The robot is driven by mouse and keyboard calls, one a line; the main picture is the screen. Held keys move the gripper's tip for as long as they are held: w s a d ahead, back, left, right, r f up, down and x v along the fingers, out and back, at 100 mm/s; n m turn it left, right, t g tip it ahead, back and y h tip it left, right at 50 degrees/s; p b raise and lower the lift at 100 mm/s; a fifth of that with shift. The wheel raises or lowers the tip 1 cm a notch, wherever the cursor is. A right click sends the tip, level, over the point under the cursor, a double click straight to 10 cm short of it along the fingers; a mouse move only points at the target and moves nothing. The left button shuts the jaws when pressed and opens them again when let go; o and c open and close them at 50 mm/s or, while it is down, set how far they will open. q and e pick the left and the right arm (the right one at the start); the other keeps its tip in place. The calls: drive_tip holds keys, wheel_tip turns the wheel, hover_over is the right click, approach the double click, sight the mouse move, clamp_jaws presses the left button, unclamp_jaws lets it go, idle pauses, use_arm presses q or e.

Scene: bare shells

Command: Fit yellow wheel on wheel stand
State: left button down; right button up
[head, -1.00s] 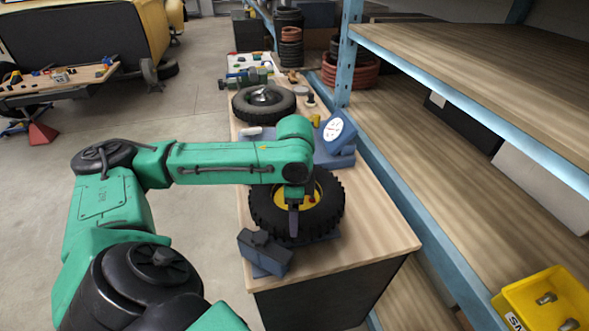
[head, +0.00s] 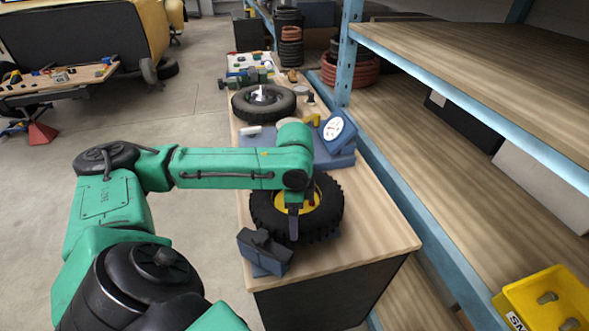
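The yellow wheel, a black knobbly tyre with a yellow hub (head: 311,204), lies flat near the front end of the wooden bench. My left gripper (head: 294,222) points down over the wheel's near side, with a dark finger against the tyre in the picture. My wrist hides part of the hub, and I cannot tell whether the fingers are closed on the rim. Another dark tyre with a silvery centre (head: 263,94) lies farther back on the bench. I cannot tell for certain which part is the wheel stand. My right gripper is not in view.
A blue device with a round white dial (head: 336,127) stands behind the yellow wheel. A dark blue-grey block (head: 264,250) sits at the bench's near left corner. Blue-framed shelving (head: 420,215) runs along the right, with a yellow bin (head: 545,300). The bench's front right corner is clear.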

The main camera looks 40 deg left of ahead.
use_arm(q)
drive_tip(key=shift+f, duration=0.2)
drive_tip(key=shift+d+f, duration=0.1)
drive_tip(key=shift+f, duration=0.4)
idle(0.4)
unclamp_jaws()
drive_tip(key=shift+s+f, duration=0.1)
